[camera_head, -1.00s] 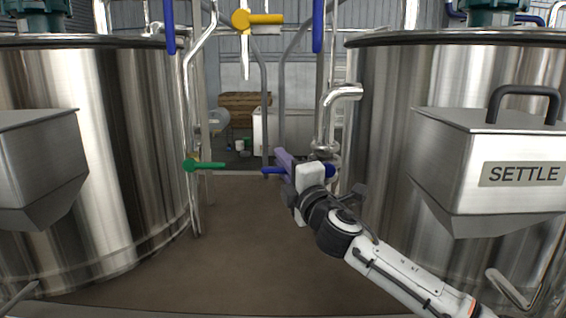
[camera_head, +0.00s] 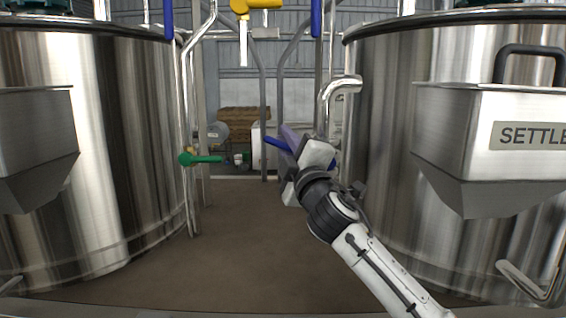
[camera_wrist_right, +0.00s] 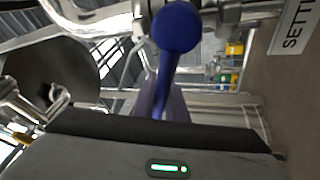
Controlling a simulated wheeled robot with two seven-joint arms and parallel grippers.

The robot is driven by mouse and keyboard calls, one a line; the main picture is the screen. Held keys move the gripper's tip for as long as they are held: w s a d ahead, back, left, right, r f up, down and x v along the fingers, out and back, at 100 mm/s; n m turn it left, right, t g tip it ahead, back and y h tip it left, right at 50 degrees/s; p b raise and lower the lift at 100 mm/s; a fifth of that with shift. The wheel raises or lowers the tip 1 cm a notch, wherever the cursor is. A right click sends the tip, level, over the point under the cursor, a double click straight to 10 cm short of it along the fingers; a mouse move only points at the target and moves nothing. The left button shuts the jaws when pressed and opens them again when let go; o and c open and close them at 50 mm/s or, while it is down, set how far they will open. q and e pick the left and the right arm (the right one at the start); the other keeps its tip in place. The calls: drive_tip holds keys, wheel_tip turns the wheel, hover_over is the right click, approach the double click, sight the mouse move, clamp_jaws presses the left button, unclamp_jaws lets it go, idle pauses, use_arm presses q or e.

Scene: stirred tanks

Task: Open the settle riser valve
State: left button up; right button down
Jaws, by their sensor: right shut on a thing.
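The settle riser valve has a blue lever handle (camera_head: 277,143) on the pipe beside the right tank. Its free end sticks out to the left of my right gripper (camera_head: 291,147) and tilts up to the left. The right gripper is shut on this handle. In the right wrist view the blue handle (camera_wrist_right: 176,35) runs from its round end down to the purple fingers (camera_wrist_right: 172,105). The gripper hides the middle of the handle in the head view. My left gripper is not in view.
The SETTLE tank (camera_head: 390,130) with its box-shaped hopper (camera_head: 455,120) stands right. Another steel tank (camera_head: 90,150) stands left. A green lever (camera_head: 205,159) and a yellow lever (camera_head: 258,4) sit on nearby pipes. The brown floor (camera_head: 235,240) between the tanks is clear.

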use_arm(q)
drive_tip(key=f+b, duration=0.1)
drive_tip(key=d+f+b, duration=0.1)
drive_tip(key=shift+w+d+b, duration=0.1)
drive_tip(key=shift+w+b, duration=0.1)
drive_tip(key=shift+b, duration=0.2)
use_arm(e)
drive_tip(key=r+m, duration=0.1)
drive_tip(key=m, duration=0.1)
drive_tip(key=d+m+t+h, duration=0.1)
drive_tip(key=shift+d+r+m+h, duration=0.15)
drive_tip(key=shift+r+m+h, duration=0.15)
drive_tip(key=shift+r+m, duration=0.1)
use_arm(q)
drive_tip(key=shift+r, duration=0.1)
use_arm(e)
drive_tip(key=c, duration=1.8)
unclamp_jaws()
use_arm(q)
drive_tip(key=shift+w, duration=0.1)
use_arm(e)
drive_tip(key=shift+o, duration=0.2)
use_arm(q)
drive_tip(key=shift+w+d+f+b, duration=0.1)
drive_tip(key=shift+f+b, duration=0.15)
drive_tip(key=shift+b, duration=0.3)
use_arm(e)
drive_tip(key=v, duration=1)
drive_tip(key=shift+s, duration=0.15)
